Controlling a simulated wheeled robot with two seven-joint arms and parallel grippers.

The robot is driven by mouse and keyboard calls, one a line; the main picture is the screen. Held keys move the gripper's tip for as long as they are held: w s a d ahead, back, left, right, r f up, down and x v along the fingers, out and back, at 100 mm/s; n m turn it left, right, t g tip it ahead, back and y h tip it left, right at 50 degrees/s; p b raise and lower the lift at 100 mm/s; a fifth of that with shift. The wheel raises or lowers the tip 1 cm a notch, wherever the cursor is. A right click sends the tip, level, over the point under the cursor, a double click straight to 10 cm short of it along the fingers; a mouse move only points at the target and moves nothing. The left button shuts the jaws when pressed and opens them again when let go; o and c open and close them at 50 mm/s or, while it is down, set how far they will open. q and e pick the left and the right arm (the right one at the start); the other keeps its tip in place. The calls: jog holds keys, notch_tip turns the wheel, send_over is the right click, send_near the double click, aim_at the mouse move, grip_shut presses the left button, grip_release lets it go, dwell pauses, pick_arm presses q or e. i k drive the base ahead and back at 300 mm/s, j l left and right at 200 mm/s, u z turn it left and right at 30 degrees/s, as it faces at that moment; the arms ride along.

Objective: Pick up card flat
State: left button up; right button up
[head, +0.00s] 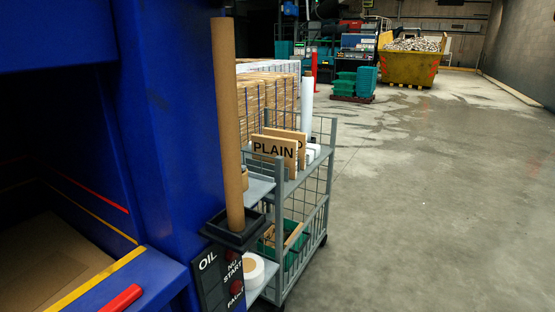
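A flat brown sheet that looks like card (48,262) lies inside the opening of a blue machine (170,120) at the lower left of the head view. Its left and lower parts run out of the picture. Tall stacks of brown flat material (268,90) stand behind the trolley; I cannot tell if they are card flats. Neither of my grippers shows in this view.
A grey wire trolley (312,205) holds a PLAIN sign (273,150), a white roll (254,268) and a green crate (292,238). A tall brown tube (227,120) stands beside the machine. A yellow skip (408,68) is far back. The right floor is clear.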

aim_at(265, 145)
jog(key=i+l+u, duration=0.6)
jog(key=i+l, duration=0.15)
jog(key=i+l+u, duration=0.2)
jog(key=l, duration=0.2)
jog(key=i+l+u, duration=0.2)
jog(key=l, duration=0.15)
jog(key=i+l+u, duration=0.2)
jog(key=l, duration=0.2)
jog(key=i+l+u, duration=0.2)
jog(key=l, duration=0.2)
jog(key=k, duration=0.1)
